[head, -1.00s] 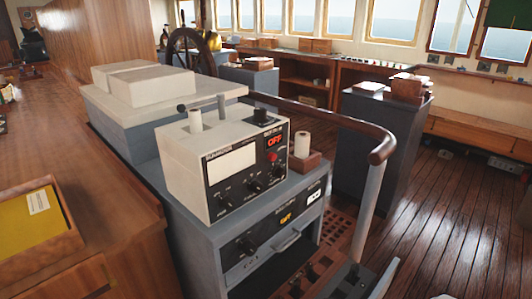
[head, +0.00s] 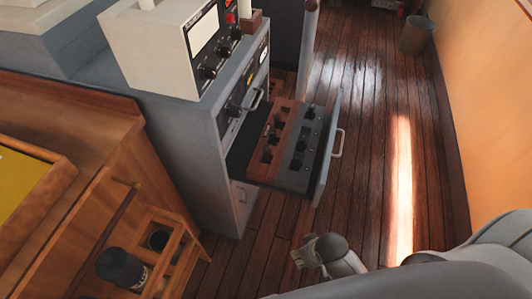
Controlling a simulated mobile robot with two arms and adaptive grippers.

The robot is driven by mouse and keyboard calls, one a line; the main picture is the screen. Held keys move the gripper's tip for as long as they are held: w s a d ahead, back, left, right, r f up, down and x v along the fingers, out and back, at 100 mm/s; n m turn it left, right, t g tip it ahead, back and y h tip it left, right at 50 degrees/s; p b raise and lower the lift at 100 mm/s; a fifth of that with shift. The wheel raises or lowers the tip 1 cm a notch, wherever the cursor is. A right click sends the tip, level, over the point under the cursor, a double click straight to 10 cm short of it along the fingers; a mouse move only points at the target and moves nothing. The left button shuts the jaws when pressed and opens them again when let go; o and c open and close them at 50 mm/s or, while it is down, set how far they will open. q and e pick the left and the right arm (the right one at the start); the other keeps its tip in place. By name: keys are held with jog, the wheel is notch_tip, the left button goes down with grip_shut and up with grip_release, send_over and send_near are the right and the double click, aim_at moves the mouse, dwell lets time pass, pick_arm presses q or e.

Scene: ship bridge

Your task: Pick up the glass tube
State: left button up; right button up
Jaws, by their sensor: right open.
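I cannot make out a clear glass tube. An open drawer (head: 326,165) sticks out of the grey cabinet (head: 190,145); it holds a red-brown rack (head: 277,135) and a dark grey rack (head: 301,150), each with several small dark pieces. They are too small to identify. A pale cylinder (head: 249,6) stands in a brown holder on the cabinet top, partly cut by the upper edge. My right gripper (head: 297,258) is open, low in front of the drawer and apart from it. My left gripper is out of view.
A control box (head: 150,50) stands on the cabinet. A wooden desk (head: 90,110) with a bottle-like dark container (head: 122,268) in a wooden rack is at left. A bin (head: 416,35) stands far right. The plank floor (head: 365,200) right of the drawer is clear.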

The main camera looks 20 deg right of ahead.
aim_at(269, 152)
jog(key=w+d+r+t, duration=0.1)
jog(key=w+r+t, duration=0.3)
jog(key=r, duration=1)
jog(key=w+t, duration=0.1)
jog(key=w, duration=0.6)
jog(key=w+a+t+y, duration=0.1)
jog(key=w+t, duration=0.1)
jog(key=w, duration=0.5)
jog(key=w+a+t+y, duration=0.1)
jog(key=w+t, duration=0.1)
jog(key=w, duration=0.5)
jog(key=shift+w+r+p, duration=0.1)
jog(key=shift+r+p, duration=0.2)
jog(key=shift+x, duration=3)
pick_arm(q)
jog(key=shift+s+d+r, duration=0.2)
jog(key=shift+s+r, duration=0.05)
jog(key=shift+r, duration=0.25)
pick_arm(e)
jog(key=shift+a+r, duration=0.1)
jog(key=shift+a, duration=0.05)
jog(key=c, duration=1.1)
